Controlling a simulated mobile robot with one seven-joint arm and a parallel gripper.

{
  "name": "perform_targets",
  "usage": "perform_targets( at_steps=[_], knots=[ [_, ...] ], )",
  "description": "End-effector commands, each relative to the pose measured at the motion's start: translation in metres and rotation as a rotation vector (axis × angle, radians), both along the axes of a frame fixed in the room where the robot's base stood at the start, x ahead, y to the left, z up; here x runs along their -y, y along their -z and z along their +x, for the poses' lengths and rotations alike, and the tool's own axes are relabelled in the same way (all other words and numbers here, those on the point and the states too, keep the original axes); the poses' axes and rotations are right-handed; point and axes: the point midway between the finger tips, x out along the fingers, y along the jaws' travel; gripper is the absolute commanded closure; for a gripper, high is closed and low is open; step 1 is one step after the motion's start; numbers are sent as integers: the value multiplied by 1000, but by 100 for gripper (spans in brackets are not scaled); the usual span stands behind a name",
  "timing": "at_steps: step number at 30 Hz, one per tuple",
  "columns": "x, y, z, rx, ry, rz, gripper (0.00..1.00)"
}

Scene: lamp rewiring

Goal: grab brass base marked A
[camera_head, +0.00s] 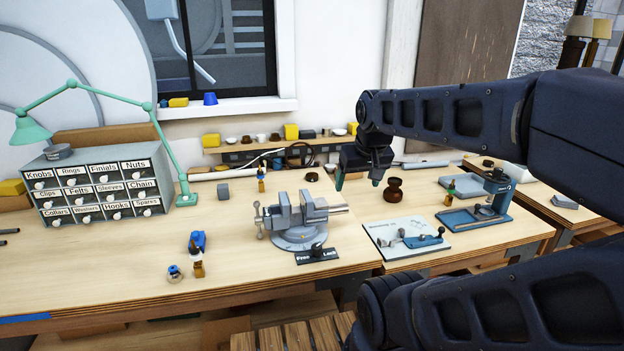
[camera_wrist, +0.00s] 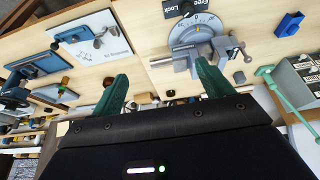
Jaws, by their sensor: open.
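My gripper (camera_head: 358,179) is open and empty above the bench, with its green fingers pointing down. In the wrist view the two green fingers (camera_wrist: 162,78) stand wide apart with nothing held between them. A dark brown-bronze turned piece (camera_head: 393,189) stands on the bench just right of the fingers. Small brass-coloured pieces stand behind the vise (camera_head: 261,185), at the front of the bench (camera_head: 198,269) and near the blue fixture (camera_head: 450,201). No letter A is readable on any of them, so I cannot tell which is the base marked A.
A grey vise (camera_head: 300,218) with a Free/Lock plate (camera_head: 317,255) stands left of my gripper. A white board with tools (camera_head: 388,248) and a blue fixture (camera_head: 478,216) are to the right. A labelled drawer cabinet (camera_head: 100,185) and green lamp (camera_head: 160,130) stand left. The front-left bench is mostly clear.

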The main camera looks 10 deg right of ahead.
Motion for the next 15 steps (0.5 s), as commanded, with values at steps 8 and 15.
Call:
perform_targets(
  at_steps=[8, 15],
  knots=[
    [1, -21, 42, -32, -133, -65, 21],
    [3, -42, 106, -77, -339, -158, 21]
  ],
)
